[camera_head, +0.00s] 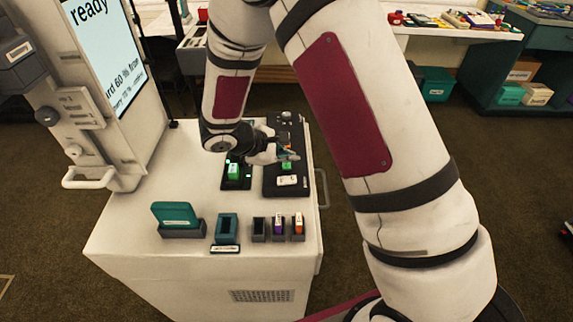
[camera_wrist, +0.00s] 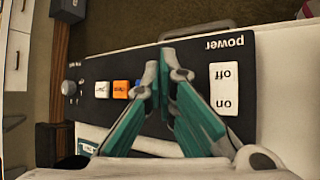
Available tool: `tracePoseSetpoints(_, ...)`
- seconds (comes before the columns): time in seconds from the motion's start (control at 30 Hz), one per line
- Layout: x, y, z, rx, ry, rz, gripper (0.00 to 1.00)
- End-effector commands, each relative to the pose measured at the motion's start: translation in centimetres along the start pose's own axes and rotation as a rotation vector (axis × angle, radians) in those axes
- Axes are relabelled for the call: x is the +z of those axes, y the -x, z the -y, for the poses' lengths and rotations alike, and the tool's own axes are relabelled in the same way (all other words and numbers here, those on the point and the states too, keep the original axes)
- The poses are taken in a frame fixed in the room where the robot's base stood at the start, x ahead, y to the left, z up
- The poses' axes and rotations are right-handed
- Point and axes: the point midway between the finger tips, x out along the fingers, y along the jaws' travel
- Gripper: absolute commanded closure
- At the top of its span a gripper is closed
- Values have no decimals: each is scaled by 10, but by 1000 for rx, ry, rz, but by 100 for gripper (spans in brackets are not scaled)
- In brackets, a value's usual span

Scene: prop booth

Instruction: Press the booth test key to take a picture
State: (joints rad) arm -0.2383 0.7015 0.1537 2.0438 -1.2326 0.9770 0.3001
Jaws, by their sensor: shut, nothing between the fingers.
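The black control panel (camera_head: 271,182) lies on the white cabinet top, and it fills the middle of the wrist view (camera_wrist: 204,62). In the wrist view it carries a white on/off power switch (camera_wrist: 224,88) at right, and a white key (camera_wrist: 102,90) and an orange key (camera_wrist: 121,90) at left. A blue key (camera_wrist: 134,91) is partly hidden by my fingers. Their small labels are too blurred to read. My gripper (camera_head: 288,156) is over the panel; its teal fingers (camera_wrist: 165,72) are shut and empty, between the blue key and the power switch. I cannot tell whether they touch anything.
A screen (camera_head: 105,45) reading "ready" stands at left. A green-lit block (camera_head: 234,171) sits beside the panel. A teal holder (camera_head: 176,214), a teal frame (camera_head: 227,228) and small slots with cartridges (camera_head: 298,226) line the cabinet's front. Bare cabinet top lies at left.

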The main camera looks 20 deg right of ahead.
Motion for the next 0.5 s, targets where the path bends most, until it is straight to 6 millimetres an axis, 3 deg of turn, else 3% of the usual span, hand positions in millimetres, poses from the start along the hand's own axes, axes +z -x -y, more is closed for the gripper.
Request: tracePoseSetpoints(0.5,-4,-6,4,0,0,0,100)
